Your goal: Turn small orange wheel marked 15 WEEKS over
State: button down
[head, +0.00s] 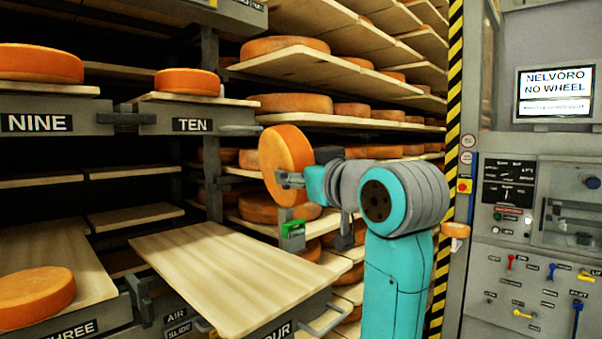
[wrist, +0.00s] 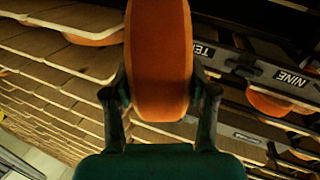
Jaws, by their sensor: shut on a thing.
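My gripper (head: 288,178) is shut on an orange cheese wheel (head: 284,160). The wheel stands on edge in the air, its flat faces to the sides, above the bare pulled-out board (head: 215,270) of the lower bay whose label ends in "OUR". In the wrist view the wheel (wrist: 160,60) sits between both fingers, which touch its two flat faces. No "15 WEEKS" marking can be read on it in either view.
Wheels lie on the boards marked NINE (head: 38,63), TEN (head: 187,81) and THREE (head: 35,295). Shelves full of wheels (head: 285,47) stand behind. A striped post (head: 452,100) and a control panel (head: 530,230) with a screen (head: 554,94) are at right.

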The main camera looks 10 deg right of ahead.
jog(key=m, duration=0.4)
jog(key=shift+s+a+r+m, duration=0.1)
jog(key=shift+r+m, duration=0.05)
jog(key=shift+m, duration=0.15)
jog(key=m, duration=0.5)
jog(key=shift+a, duration=0.15)
jog(key=m, duration=0.5)
jog(key=shift+a+r, duration=0.1)
jog(key=shift+r, duration=0.05)
jog(key=m, duration=0.5)
jog(key=shift+r, duration=0.1)
jog(key=shift+m, duration=0.3)
